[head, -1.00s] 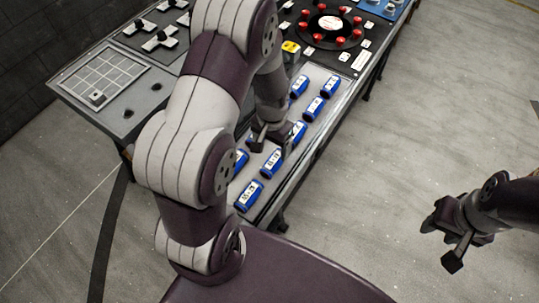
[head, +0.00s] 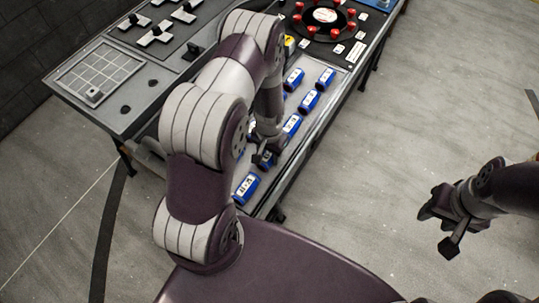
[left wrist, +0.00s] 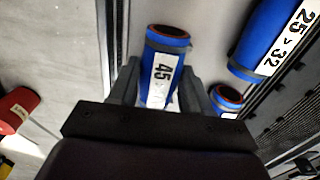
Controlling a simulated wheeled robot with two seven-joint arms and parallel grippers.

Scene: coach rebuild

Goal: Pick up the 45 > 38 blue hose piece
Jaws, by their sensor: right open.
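The blue hose piece (left wrist: 166,45) has a white label reading 45; the rest of the label is hard to read. In the left wrist view it lies between the two fingers of my left gripper (left wrist: 160,84), one on each side, with its far end beyond the tips. The fingers look open, with a narrow gap on the left side. In the head view my left gripper (head: 266,152) is low over the row of hose pieces, and my arm hides part of them. My right gripper (head: 438,228) is open and empty, out over the floor at right.
A blue piece labelled 25 > 32 (left wrist: 268,38) and another blue piece (left wrist: 226,98) lie close to the right of the fingers. Several more blue pieces (head: 309,102) lie on the tray. A round black plate with red knobs (head: 325,32) is farther back.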

